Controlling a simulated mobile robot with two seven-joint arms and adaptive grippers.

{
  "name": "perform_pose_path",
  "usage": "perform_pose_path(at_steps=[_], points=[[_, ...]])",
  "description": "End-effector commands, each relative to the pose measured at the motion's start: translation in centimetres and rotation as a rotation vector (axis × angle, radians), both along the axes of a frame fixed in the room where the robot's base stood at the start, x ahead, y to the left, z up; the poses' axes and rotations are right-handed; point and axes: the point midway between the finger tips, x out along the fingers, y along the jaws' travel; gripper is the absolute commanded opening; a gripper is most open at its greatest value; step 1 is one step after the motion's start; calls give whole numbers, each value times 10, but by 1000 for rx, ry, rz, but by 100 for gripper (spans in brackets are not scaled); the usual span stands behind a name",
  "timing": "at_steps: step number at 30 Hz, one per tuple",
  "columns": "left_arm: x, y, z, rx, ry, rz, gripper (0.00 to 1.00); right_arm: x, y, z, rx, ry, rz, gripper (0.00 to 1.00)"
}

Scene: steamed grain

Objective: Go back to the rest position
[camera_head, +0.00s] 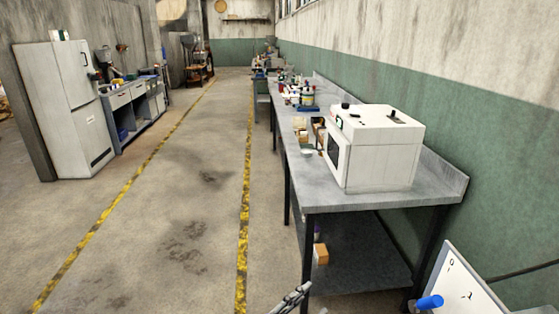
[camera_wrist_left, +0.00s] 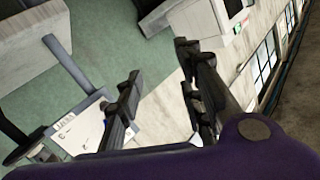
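My left gripper (camera_head: 292,298) just shows at the bottom edge of the head view, low in front of the near end of the metal workbench (camera_head: 380,200). In the left wrist view its two dark fingers (camera_wrist_left: 160,62) stand apart with nothing between them. The gripper is open and empty. My right gripper is in neither view.
A white box-shaped machine (camera_head: 375,155) stands on the bench, with bottles and small boxes behind it. A white panel (camera_head: 460,285) and a blue cylindrical part (camera_head: 430,302) are at lower right. A white cabinet (camera_head: 65,105) stands left. The floor between yellow lines is clear.

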Motion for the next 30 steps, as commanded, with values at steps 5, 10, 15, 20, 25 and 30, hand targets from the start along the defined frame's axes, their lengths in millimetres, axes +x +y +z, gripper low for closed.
perform_pose_path(at_steps=[5,10,15,20,25,30], points=[[-25,88,-86,-7,246,288,35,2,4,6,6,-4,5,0],[-91,169,-166,7,467,526,35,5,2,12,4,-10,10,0],[-177,229,-222,21,644,711,35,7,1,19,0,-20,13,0],[-241,253,-246,26,747,804,35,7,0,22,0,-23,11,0],[-267,255,-253,33,787,821,35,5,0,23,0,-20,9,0],[-267,255,-253,33,787,821,35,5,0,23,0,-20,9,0]])
